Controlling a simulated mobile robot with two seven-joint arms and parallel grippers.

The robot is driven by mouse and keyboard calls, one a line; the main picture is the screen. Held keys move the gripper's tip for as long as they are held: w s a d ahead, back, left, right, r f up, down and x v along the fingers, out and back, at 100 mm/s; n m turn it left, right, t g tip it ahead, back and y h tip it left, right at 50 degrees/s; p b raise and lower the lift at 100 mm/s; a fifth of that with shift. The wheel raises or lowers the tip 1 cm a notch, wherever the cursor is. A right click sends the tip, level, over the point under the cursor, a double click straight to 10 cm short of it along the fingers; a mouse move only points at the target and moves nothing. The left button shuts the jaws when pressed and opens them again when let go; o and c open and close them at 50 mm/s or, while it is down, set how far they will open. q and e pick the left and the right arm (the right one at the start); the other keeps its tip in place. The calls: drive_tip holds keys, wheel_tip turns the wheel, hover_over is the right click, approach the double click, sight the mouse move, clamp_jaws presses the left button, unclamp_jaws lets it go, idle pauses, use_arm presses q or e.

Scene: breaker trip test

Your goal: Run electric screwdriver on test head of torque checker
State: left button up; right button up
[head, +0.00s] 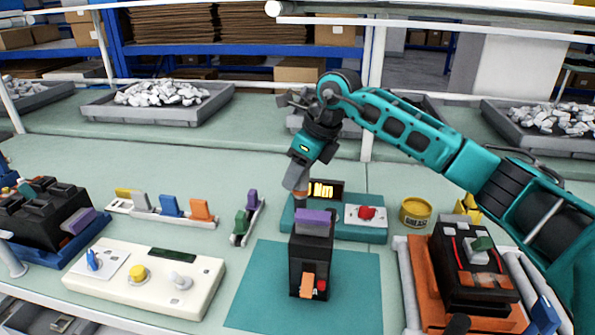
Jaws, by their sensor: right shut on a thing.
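The electric screwdriver (309,145) has a teal body with a small yellow light and an orange and grey nose. My right gripper (321,120) is shut on it and holds it tilted, nose down and to the left. The torque checker (360,233) is a teal box on the bench, with a lit yellow display (324,190) and a red knob on a white plate (366,213). The screwdriver's nose is over the checker's left end. The test head and the contact there are hard to make out, partly behind a black breaker. My left gripper is not in view.
The black breaker (311,262) with a purple top stands on a teal mat (258,290) in front of the checker. A white control panel (150,278) is at left, a yellow tin (415,212) and an orange tray (425,300) at right.

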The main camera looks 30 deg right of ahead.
drive_tip(key=shift+r+p, duration=2.35)
drive_tip(key=shift+r, duration=0.7)
